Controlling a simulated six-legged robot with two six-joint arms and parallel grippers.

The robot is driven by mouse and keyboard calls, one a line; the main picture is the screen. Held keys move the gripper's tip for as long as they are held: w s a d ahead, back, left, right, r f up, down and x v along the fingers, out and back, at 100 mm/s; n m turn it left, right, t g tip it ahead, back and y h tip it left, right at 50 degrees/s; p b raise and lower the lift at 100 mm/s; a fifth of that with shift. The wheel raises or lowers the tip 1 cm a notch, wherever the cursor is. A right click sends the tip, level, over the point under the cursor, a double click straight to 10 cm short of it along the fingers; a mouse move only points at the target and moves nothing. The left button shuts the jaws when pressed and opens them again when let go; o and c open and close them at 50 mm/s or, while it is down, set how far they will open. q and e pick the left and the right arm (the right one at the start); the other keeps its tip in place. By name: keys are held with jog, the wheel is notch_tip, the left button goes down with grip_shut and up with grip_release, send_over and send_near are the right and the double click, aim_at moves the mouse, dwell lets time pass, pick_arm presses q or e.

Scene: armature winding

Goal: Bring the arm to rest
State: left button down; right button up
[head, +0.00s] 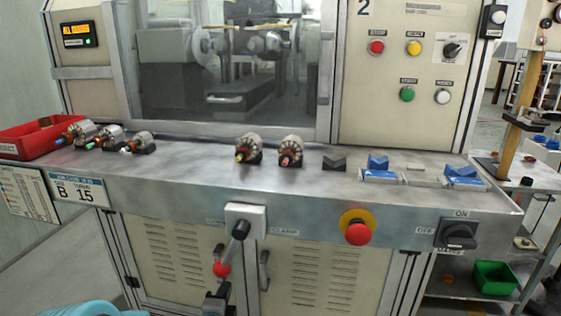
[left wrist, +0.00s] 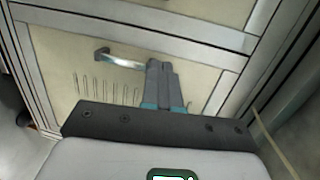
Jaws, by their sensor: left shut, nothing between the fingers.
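My left gripper (head: 215,301) shows only in part at the bottom edge of the head view, low in front of the machine's cabinet doors. In the left wrist view the left gripper's fingers (left wrist: 164,82) are together and empty. They point toward a cream cabinet door (left wrist: 65,85) with a metal handle (left wrist: 119,60). I cannot tell how far they are from it. A teal part of my left arm (head: 82,309) shows at the lower left of the head view. My right gripper is in neither view.
A lever with a red knob (head: 222,268) juts out above the left gripper. Several armatures (head: 248,147) and blue blocks (head: 379,174) sit on the metal ledge (head: 200,178). A red bin (head: 30,138) stands at its left end. A red emergency button (head: 357,232) sticks out of the front.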

pick_arm(q)
jog(key=s+f+n+g, duration=0.3)
jog(key=s+f+g, duration=0.2)
jog(key=s+f, duration=0.55)
jog(key=s+d+f+n+g+h, duration=0.1)
jog(key=s+d+f+n+g, duration=0.1)
jog(key=s+f+n+g, duration=0.45)
jog(key=s+d+f+n+g+h, duration=0.1)
jog(key=s+n, duration=0.3)
jog(key=s, duration=0.6)
jog(key=s+d+f+n+g+h, duration=0.1)
jog(key=s+d+f+n+g, duration=0.15)
jog(key=s+n, duration=0.5)
notch_tip(320, 180, up, 21)
jog(key=s+a+p, duration=0.1)
jog(key=p, duration=2.1)
jog(key=shift+s+r+m+g, duration=0.15)
jog(key=shift+m+g, duration=0.15)
jog(key=shift+g, duration=0.1)
